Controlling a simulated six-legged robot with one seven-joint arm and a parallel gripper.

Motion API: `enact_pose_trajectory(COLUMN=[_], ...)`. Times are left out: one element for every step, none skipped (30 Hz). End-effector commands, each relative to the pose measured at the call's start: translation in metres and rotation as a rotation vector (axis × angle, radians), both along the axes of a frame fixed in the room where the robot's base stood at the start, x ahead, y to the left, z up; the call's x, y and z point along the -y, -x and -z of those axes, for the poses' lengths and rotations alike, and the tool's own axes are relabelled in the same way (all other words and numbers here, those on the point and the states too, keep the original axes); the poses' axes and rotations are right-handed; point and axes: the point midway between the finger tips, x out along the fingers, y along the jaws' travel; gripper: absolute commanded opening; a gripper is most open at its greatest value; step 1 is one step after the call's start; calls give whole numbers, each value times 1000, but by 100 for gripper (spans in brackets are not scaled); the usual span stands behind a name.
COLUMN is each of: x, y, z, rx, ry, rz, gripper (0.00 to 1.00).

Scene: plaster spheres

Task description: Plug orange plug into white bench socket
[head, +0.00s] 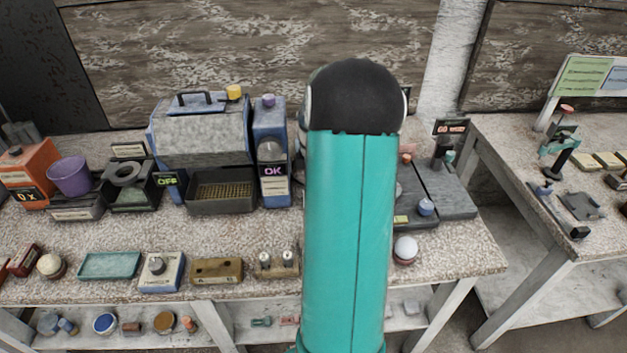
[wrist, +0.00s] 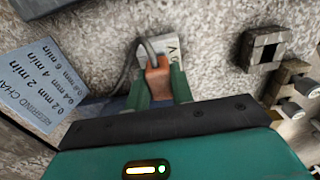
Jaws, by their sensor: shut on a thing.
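In the wrist view, my gripper (wrist: 160,92) has its two green fingers closed on the orange plug (wrist: 157,76). A grey cable (wrist: 127,72) loops from the plug toward the left. Just beyond the plug is a white block or plate (wrist: 176,48) with dark lettering, partly hidden by the plug and cable. I cannot tell whether it is the white bench socket, or whether the plug touches it. In the head view my teal arm covers the middle of the bench and hides my gripper and the plug.
In the wrist view, a square-holed block (wrist: 264,48) stands at right, and a lettered pale blue plate (wrist: 38,90) lies at left. In the head view, a blue machine (head: 203,130), black tray (head: 221,205) and purple cup (head: 70,177) crowd the bench left of my arm.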

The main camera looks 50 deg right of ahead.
Motion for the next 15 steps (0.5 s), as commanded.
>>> enact_pose_trajectory(x=[0, 0, 0, 0, 0, 0, 0, 0, 0, 0, 0, 0, 0, 0, 0], y=[0, 0, 0, 0, 0, 0, 0, 0, 0, 0, 0, 0, 0, 0, 0], z=[1, 2, 3, 4, 4, 5, 6, 7, 8, 8, 9, 10, 11, 11, 12], rx=[0, -1, -1, -1, -1, -1, -1, -1, -1, -1, -1, -1, -1, -1, -1], ry=[0, -1, -1, -1, -1, -1, -1, -1, -1, -2, -2, -2, -2, -2, -1], rz=[0, 0, 0, 0, 0, 0, 0, 0, 0, 0, 0, 0, 0, 0, 0], gripper=[0, 0, 0, 0, 0, 0, 0, 0, 0, 0, 0, 0, 0, 0, 0])
